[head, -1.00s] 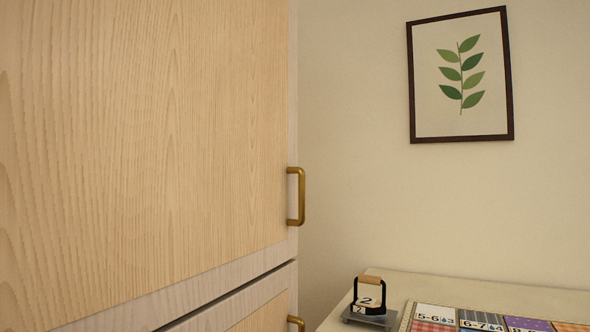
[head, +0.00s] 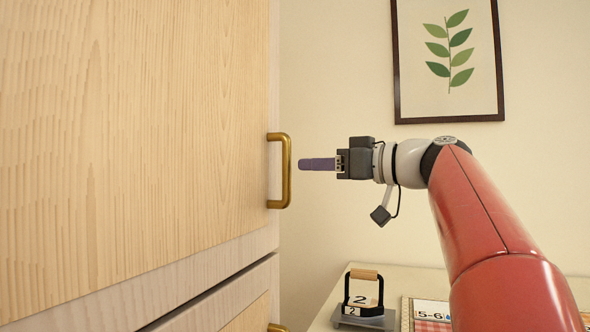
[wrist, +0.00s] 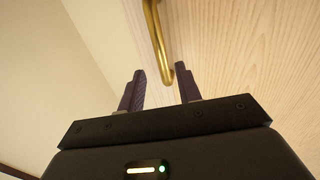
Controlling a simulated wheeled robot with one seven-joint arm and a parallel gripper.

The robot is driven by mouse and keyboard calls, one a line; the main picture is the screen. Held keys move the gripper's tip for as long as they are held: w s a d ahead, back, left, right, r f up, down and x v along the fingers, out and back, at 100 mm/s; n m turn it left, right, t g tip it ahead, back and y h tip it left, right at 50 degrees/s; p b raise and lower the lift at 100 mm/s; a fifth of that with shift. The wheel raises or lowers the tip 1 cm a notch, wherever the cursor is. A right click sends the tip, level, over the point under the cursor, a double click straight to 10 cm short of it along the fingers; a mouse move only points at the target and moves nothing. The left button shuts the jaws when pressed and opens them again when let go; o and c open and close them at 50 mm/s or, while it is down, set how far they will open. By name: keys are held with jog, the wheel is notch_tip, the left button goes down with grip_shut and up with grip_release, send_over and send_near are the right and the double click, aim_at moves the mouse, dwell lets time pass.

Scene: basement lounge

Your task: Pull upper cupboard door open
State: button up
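The upper cupboard door (head: 140,130) is pale wood and looks shut; it fills the left of the head view. Its brass bar handle (head: 287,170) stands upright at the door's right edge. My gripper (head: 302,164) points left at the handle, a small gap to its right in the picture. In the wrist view, my gripper (wrist: 160,80) is open with its two dark fingers apart. The brass handle (wrist: 158,45) lies ahead of the fingertips, and its end shows between them. Nothing is held.
A lower cupboard door (head: 250,318) with its own brass handle (head: 274,328) is below. At right stands a pale table (head: 400,275) with a flip calendar (head: 362,300) and a patterned board (head: 428,318). A framed leaf print (head: 448,60) hangs on the wall.

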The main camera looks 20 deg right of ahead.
aim_at(287, 195)
jog(key=p+x, duration=0.1)
jog(key=x, duration=0.6)
jog(key=shift+a, duration=0.15)
grip_shut()
